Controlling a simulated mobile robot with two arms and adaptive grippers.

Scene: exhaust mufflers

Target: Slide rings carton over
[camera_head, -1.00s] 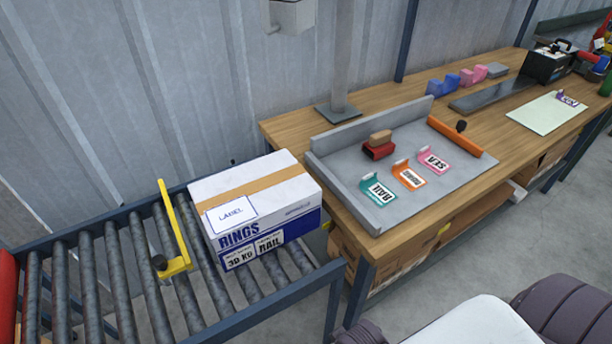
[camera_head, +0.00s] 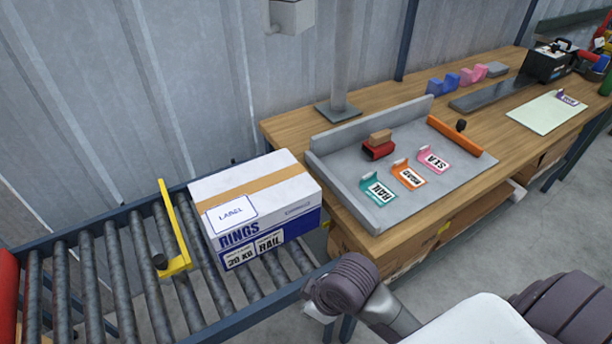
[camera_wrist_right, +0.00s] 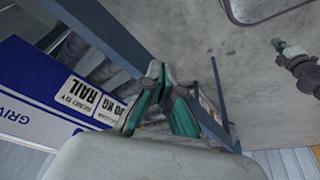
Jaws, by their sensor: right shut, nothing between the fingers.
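The rings carton (camera_head: 255,205) is white and blue with brown tape on top. It sits upright on the roller conveyor (camera_head: 110,280), near its right end, with a gap to the workbench. Its front reads RINGS and RAIL, and a white label is on top. My right gripper (camera_wrist_right: 160,85) is shut and empty in the right wrist view. There the carton's blue and white side (camera_wrist_right: 50,90) is to the left, apart from the fingers. In the head view my right arm enters at the bottom right; its fingers cannot be made out.
A yellow stop bar (camera_head: 174,230) stands just left of the carton. The wooden workbench (camera_head: 285,125) bears a grey tray (camera_head: 340,180) with teal, orange and pink tags and a red holder. The tray's left side faces the conveyor end.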

